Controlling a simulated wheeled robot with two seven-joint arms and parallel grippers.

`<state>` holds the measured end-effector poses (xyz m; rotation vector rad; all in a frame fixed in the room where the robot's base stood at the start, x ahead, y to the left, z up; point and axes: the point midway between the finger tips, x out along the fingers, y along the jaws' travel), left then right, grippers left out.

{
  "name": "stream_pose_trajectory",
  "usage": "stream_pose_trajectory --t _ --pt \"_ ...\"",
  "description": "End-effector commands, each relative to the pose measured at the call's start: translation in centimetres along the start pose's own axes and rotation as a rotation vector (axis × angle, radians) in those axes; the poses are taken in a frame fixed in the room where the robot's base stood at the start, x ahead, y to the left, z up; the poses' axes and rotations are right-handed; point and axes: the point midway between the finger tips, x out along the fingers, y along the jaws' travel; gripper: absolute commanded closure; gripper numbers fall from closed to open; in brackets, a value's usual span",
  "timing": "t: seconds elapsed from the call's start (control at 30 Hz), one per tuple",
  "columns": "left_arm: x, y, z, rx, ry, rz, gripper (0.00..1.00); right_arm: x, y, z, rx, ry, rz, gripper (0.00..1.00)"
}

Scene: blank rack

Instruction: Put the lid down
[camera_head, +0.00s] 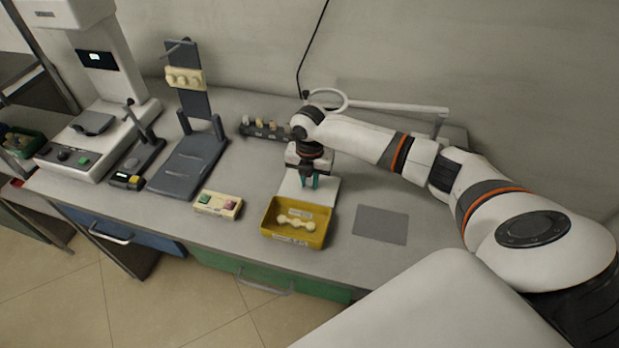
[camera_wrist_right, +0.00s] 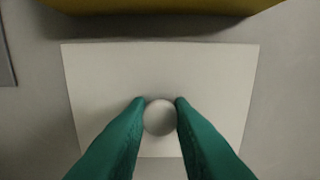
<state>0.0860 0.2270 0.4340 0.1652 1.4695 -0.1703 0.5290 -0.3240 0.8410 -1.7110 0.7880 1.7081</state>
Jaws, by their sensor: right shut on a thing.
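The lid (camera_head: 292,192) is a pale, flat rectangular plate just behind the yellow tray in the head view. In the right wrist view the lid (camera_wrist_right: 100,75) fills the middle, with a round knob (camera_wrist_right: 159,118) on top. My right gripper (camera_head: 309,183) is above the lid, its green fingertips shut on either side of that knob. Whether the lid touches the table or hangs slightly above it, I cannot tell. My left gripper is not in view.
The yellow tray (camera_head: 268,230) stands uncovered in front, holding a knobbly cream part (camera_head: 296,222). A grey mat (camera_head: 381,225) lies bare to its right. A small button box (camera_head: 218,204), a dark stand (camera_head: 190,165) and a white machine (camera_head: 110,110) are left. A dark rack (camera_head: 262,133) is behind.

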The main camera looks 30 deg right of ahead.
Motion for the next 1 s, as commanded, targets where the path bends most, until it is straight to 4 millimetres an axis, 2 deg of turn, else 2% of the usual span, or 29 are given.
stream_pose_trajectory --t 0.2,0.23,0.33,0.37,0.57,0.7,0.83,1.0 --pt "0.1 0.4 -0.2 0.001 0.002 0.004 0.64 0.3 0.0 0.0 0.001 -0.001 0.0 1.0" --pt "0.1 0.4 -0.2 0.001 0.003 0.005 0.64 0.3 0.0 0.0 0.001 0.0 0.0 0.77" --pt "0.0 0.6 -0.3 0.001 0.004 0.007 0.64 0.3 0.0 0.0 0.0 0.0 0.0 0.6" --pt "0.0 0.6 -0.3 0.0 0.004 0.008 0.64 0.3 0.0 0.0 0.0 -0.001 0.0 0.58" --pt "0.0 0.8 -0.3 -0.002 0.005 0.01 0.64 0.3 0.0 0.0 0.0 -0.001 0.0 0.58" --pt "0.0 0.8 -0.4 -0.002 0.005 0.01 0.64 -0.5 0.0 -0.1 0.0 0.001 -0.001 0.58" --pt "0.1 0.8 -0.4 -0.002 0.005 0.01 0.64 -2.6 -0.1 -0.1 0.0 0.001 -0.004 0.58" --pt "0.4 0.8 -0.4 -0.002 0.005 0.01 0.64 -6.5 -0.1 -0.1 -0.001 0.003 -0.004 0.58"
